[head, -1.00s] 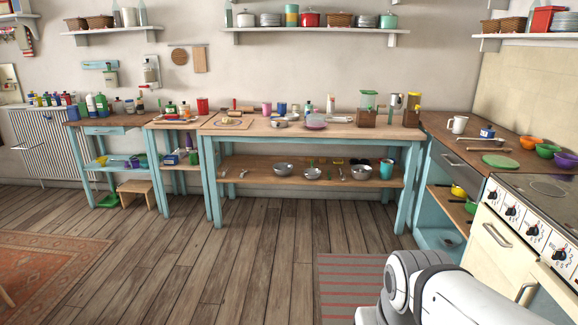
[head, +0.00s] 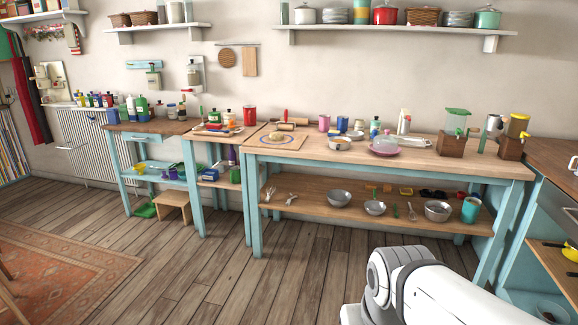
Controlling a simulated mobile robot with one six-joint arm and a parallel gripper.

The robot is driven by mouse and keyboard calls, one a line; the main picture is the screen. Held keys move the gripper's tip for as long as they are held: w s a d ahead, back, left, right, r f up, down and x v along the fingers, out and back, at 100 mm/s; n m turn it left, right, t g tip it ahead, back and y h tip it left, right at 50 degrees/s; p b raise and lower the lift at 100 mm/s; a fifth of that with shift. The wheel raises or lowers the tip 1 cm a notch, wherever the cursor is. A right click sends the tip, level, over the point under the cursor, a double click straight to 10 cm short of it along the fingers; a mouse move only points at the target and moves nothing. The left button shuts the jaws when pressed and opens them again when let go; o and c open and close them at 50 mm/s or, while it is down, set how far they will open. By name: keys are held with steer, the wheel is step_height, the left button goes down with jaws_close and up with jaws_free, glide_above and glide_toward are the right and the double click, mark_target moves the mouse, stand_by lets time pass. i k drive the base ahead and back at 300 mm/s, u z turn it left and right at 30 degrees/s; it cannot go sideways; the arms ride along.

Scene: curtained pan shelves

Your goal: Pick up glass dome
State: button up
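A clear glass dome (head: 385,141) sits on a pink plate (head: 384,152) on the wooden table, toward the right of its top. The dome is small in view and upright. Part of my white arm shows at the bottom right, in front of and below the table. My gripper is outside the picture, so its state is hidden.
The wooden table (head: 330,160) has blue legs and a lower shelf (head: 320,198) with metal bowls. Wooden floor (head: 210,270) in front is clear.

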mark_target(385, 143)
steer(key=i, duration=1.65)
steer(key=z, duration=0.45)
steer(key=i, duration=1.55)
steer(key=z, duration=0.4)
steer(key=i, duration=0.85)
steer(key=z, duration=0.35)
